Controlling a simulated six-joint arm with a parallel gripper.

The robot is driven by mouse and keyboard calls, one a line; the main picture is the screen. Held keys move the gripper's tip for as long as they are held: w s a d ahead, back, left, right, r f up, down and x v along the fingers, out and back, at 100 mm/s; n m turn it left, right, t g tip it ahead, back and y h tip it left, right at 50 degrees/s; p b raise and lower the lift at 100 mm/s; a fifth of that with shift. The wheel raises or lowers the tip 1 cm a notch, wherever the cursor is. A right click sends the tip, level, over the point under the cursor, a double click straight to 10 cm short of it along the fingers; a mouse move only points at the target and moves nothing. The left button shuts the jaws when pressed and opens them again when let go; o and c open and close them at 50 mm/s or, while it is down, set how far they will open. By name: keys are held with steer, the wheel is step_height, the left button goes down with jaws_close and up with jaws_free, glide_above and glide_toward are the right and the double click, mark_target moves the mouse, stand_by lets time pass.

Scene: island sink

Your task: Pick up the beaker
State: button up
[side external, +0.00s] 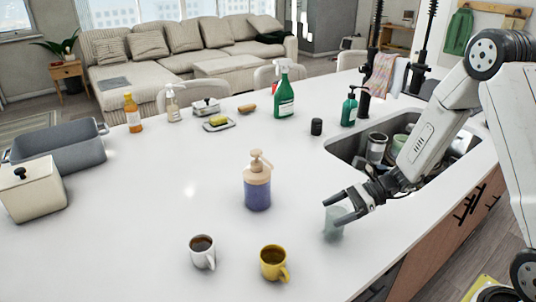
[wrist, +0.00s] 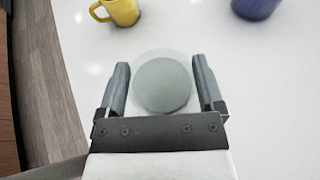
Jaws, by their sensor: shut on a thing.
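The beaker (side external: 333,222) is a pale, see-through grey-green vessel on the white countertop, near the front edge by the sink. In the wrist view the beaker (wrist: 163,84) shows as a round shape between my two fingers. My gripper (side external: 342,208) reaches it from the right, with its fingers on either side near the upper part. It is shut on the beaker; my gripper (wrist: 163,90) also shows in the wrist view. I cannot tell whether the beaker's base touches the counter.
A yellow mug (side external: 273,262), a white mug (side external: 202,251) and a pump bottle (side external: 257,182) stand to the left. The sink (side external: 350,150) with dishes lies behind my gripper. A black jar (side external: 316,127) and a green spray bottle (side external: 284,98) stand farther back. The counter's middle left is clear.

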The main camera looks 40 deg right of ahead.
step_height(320, 180, up, 9)
steer(key=shift+f, duration=0.2)
stand_by(1.1)
steer(key=shift+r, duration=0.15)
stand_by(0.3)
stand_by(0.5)
